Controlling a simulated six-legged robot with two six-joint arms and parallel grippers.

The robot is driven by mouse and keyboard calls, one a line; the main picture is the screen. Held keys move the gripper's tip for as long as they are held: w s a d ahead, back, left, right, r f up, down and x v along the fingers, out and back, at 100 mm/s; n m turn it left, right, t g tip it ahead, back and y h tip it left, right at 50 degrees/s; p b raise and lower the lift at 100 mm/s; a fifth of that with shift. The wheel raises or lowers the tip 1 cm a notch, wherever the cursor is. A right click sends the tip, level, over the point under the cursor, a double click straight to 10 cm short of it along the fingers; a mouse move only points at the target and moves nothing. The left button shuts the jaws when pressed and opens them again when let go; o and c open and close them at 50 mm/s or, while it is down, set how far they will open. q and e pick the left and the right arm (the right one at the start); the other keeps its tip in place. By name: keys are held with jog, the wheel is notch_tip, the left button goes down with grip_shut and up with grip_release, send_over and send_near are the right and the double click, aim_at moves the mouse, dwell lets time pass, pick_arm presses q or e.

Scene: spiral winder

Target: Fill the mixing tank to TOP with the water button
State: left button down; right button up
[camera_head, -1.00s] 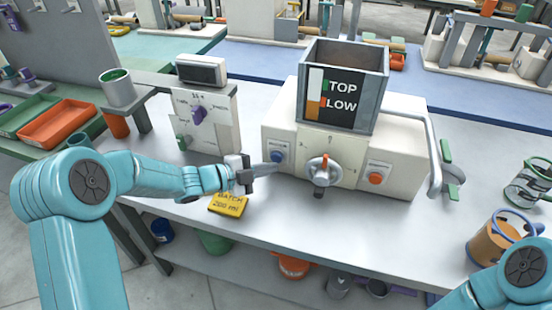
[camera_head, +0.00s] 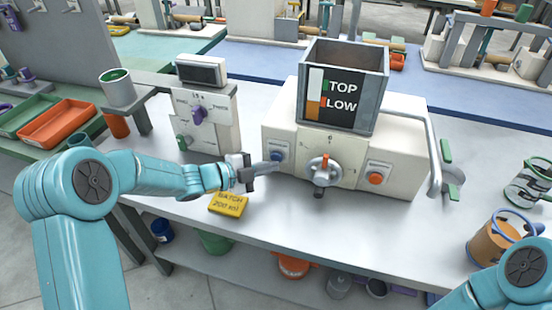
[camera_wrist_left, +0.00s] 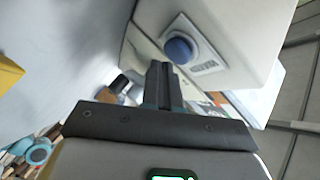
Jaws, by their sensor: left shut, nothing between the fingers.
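The mixing tank (camera_head: 371,104) is a grey open-topped box on the white machine, with a dark front panel marked TOP and LOW. Its upright gauge strip (camera_head: 315,95) is white above and orange in the lower part, and the orange ends well under the TOP mark. The blue button (camera_head: 277,155) is at the left of the machine's front; it also shows in the left wrist view (camera_wrist_left: 180,49). My left gripper (camera_head: 274,167) is shut and empty, its tips just in front of and below this button. I cannot tell whether they touch it. My right gripper is out of view.
A handled valve (camera_head: 322,168) and an orange button (camera_head: 375,178) are to the right of the blue one. A yellow batch card (camera_head: 228,204) lies on the bench below my left gripper. A dial stand (camera_head: 211,125) stands to the left.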

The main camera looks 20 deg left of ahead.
pick_arm(q)
jog(key=shift+w, duration=0.15)
jog(key=shift+w, duration=0.45)
dwell(2.2)
jog(key=shift+s, duration=0.2)
dwell(1.1)
jog(key=shift+s+b, duration=0.35)
jog(key=shift+s, duration=0.35)
jog(key=shift+s+f, duration=0.1)
jog(key=shift+s, duration=0.2)
jog(key=s+b, duration=0.1)
jog(key=s, duration=0.2)
jog(key=shift+s+a+b, duration=0.1)
jog(key=shift+s+b, duration=0.05)
jog(key=shift+b, duration=0.15)
jog(key=shift+s, duration=0.5)
dwell(1.8)
